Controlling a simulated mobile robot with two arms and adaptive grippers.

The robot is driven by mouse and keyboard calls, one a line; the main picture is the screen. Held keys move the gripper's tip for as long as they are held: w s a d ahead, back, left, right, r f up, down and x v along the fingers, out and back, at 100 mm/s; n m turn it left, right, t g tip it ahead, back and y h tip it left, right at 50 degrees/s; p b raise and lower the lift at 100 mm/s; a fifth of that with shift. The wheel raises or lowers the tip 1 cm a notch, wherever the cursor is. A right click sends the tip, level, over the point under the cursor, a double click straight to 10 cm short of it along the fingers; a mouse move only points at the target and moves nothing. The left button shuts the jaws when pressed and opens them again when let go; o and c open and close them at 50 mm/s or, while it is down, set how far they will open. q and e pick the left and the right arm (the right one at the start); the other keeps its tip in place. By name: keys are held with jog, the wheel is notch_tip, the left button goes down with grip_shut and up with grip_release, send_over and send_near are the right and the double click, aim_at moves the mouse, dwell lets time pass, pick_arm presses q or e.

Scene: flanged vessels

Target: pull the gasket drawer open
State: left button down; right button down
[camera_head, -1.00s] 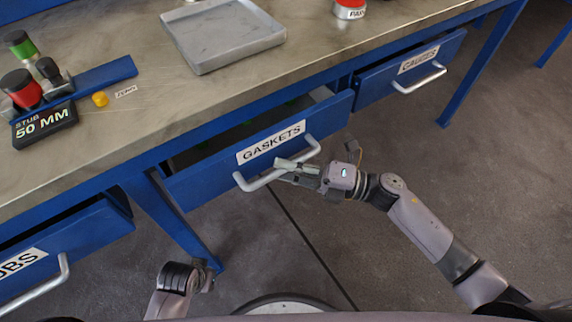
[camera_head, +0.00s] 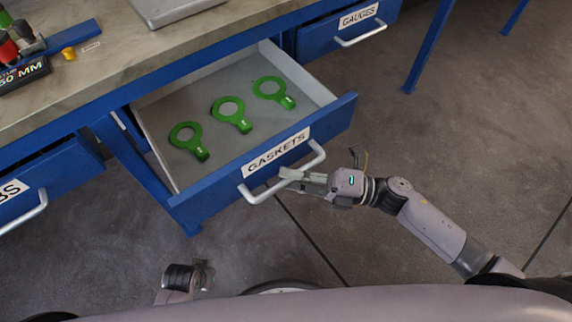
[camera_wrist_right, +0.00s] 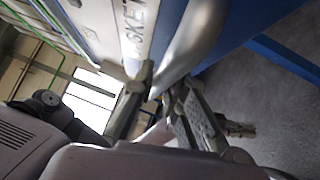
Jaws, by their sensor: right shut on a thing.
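The blue gasket drawer (camera_head: 332,123), labelled GASKETS, stands well open below the bench. Three green ring gaskets with tabs lie flat inside: left (camera_head: 201,153), middle (camera_head: 244,125) and right (camera_head: 287,102). My right gripper (camera_head: 290,177) is shut on the drawer's pale bar handle (camera_head: 258,196), near its middle. In the right wrist view the handle (camera_wrist_right: 192,40) runs between the fingers of the right gripper (camera_wrist_right: 158,90). My left gripper (camera_head: 205,273) hangs low at the bottom, apart from the drawer; its fingers are too small to read.
The gauges drawer (camera_head: 318,40) is at the upper right and another drawer (camera_head: 60,178) at the left. A grey tray (camera_head: 170,10) and a 50 MM stub block (camera_head: 25,73) are on the bench. Floor in front of the gasket drawer is clear.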

pick_arm(q)
jog(key=shift+s+f, duration=0.2)
jog(key=shift+f, duration=0.2)
pick_arm(e)
jog(key=shift+s+d, duration=0.3)
jog(key=shift+s, duration=0.25)
jog(key=c, duration=1.6)
grip_release()
pick_arm(q)
jog(key=shift+s+d, duration=0.1)
jog(key=shift+d, duration=0.1)
pick_arm(e)
jog(key=v, duration=1.2)
jog(key=shift+w, duration=0.1)
